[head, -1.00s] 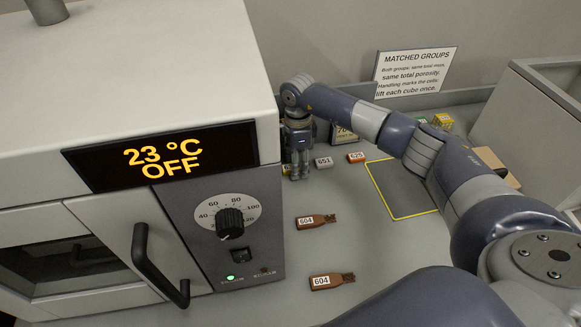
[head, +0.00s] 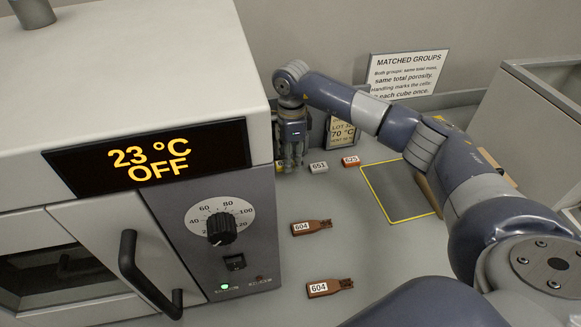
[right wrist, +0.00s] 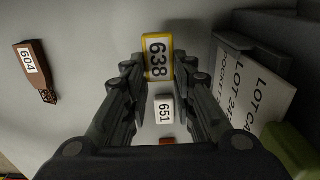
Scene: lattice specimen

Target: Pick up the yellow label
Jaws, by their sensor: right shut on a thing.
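The yellow label (right wrist: 158,42), marked 638, is between the fingertips of my right gripper (right wrist: 158,68) in the right wrist view. The gripper is shut on it. In the head view my right gripper (head: 291,163) points down beside the oven's right side, low at the counter, and mostly hides the label. I cannot tell whether the label is clear of the counter. My left gripper is not in view.
A white label 651 (head: 318,167) and an orange label 625 (head: 351,160) lie just right of the gripper. A lot card (head: 342,132) stands behind. Brown 604 tags (head: 312,227) lie nearer. The oven (head: 225,180) borders the left. A yellow-outlined area (head: 395,192) is empty.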

